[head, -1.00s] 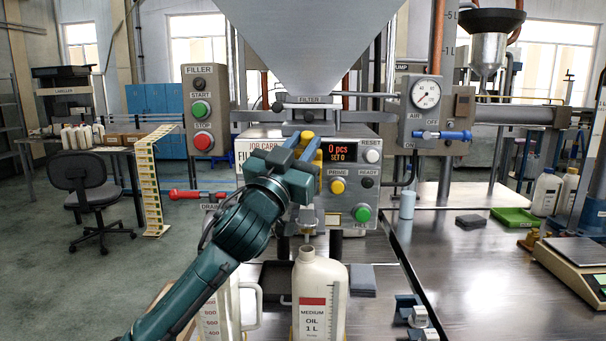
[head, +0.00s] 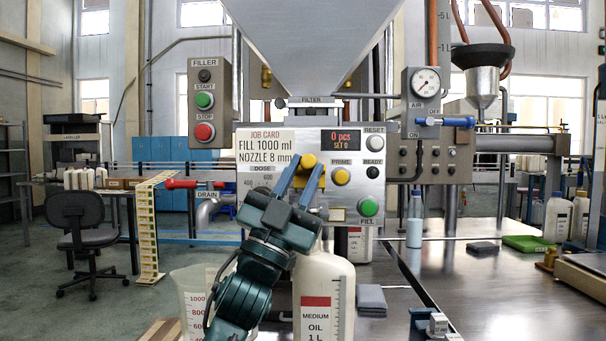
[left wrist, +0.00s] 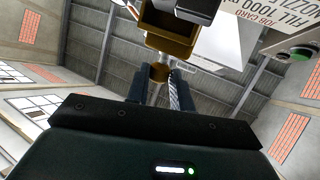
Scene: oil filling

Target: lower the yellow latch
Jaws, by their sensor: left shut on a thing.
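The yellow latch (head: 309,160) is in the middle of the head view, in front of the filler's control panel (head: 285,190) and below the filter. Its rounded yellow end shows between the blue fingertips of my left gripper (head: 309,171), which is shut on it. The gripper body hides the parts below. In the left wrist view, the two fingers (left wrist: 160,88) stand on either side of a metal stem under a yellow-brown block (left wrist: 167,44). My right gripper is not in view.
An oil bottle (head: 320,290) stands under the filler, partly behind my left arm, beside a clear measuring jug (head: 190,300). The red drain lever (head: 195,184) is to the left. Bare table (head: 470,290) lies to the right.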

